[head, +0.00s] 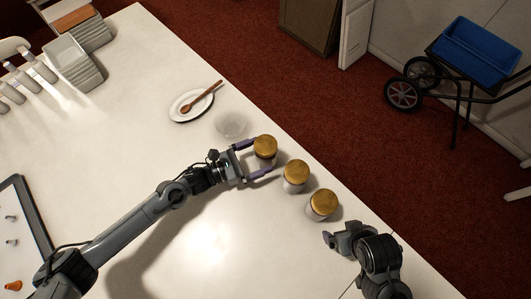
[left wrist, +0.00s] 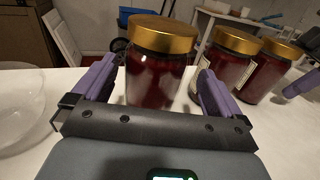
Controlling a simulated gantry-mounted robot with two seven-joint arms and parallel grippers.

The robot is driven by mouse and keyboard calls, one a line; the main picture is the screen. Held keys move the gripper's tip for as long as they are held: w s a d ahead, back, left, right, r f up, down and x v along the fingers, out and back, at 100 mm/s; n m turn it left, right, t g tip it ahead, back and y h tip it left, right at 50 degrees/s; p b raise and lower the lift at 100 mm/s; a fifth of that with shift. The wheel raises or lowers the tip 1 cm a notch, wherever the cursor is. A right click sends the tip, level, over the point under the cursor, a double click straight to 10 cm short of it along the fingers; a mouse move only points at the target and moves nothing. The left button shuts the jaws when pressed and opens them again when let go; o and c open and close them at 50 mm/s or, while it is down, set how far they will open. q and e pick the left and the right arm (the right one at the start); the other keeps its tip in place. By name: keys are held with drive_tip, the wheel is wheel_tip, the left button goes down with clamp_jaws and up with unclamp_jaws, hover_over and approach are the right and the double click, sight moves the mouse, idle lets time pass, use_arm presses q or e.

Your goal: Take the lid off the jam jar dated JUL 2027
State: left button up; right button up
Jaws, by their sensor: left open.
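Three jam jars with gold lids and dark red contents stand in a row near the table's far edge: a first jar (head: 265,147), a middle jar (head: 295,176) and a last jar (head: 322,205). My left gripper (head: 261,158) is open, its purple fingers on either side of the first jar. In the left wrist view this jar (left wrist: 156,80) stands upright between the fingers, its lid on, with gaps visible beside it. The other two jars are lidded, with partly visible pale labels; no date is readable. My right gripper (head: 328,239) is near the last jar; its jaws are unclear.
A clear glass bowl (head: 231,125) sits close to the left gripper. Beyond it is a white plate (head: 178,108) with a wooden spoon (head: 200,97). White trays (head: 75,65) and bottles stand at the far left. A dark-framed board (head: 30,215) lies at the lower left. The table's middle is clear.

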sight(271, 148)
use_arm(q)
drive_tip(key=x, duration=0.5)
drive_tip(key=shift+w+a+r, duration=0.1)
drive_tip(key=shift+w+r, duration=0.15)
use_arm(e)
drive_tip(key=shift+f, duration=0.2)
use_arm(q)
drive_tip(key=shift+c, duration=0.3)
